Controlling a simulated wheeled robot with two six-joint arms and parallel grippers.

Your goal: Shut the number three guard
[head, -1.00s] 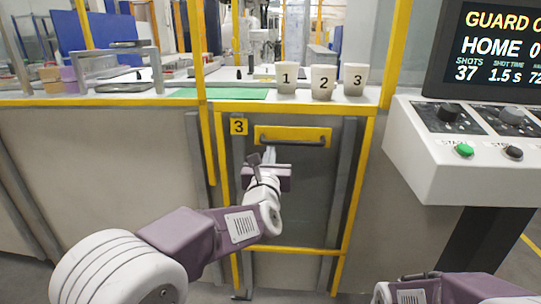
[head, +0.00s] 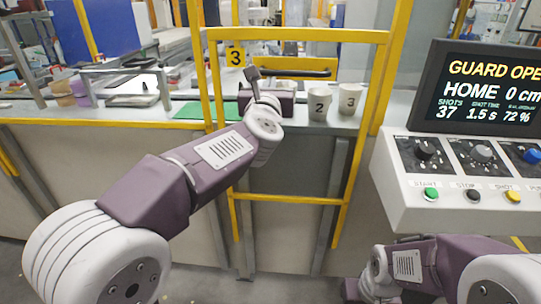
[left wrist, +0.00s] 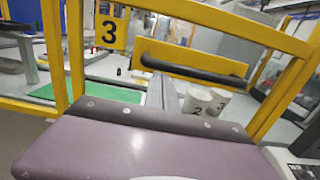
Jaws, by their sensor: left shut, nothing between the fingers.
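The number three guard (head: 300,34) is a yellow-framed panel with a yellow "3" plate (head: 236,57). It stands raised, its top bar well above the worktop and its lower bar (head: 290,199) below the worktop edge. A dark handle bar (head: 290,73) crosses its yellow plate; the handle also shows in the left wrist view (left wrist: 195,69). My left gripper (left wrist: 166,88) is shut and empty, its fingertips just under the handle; whether they touch it I cannot tell.
Cups marked "2" (head: 319,106) and "3" (head: 348,98) stand on the worktop behind the guard. A green mat (head: 207,111) lies left of them. A control console (head: 460,185) with buttons is at right, under a screen (head: 483,88) reading "GUARD OPE", cut off.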

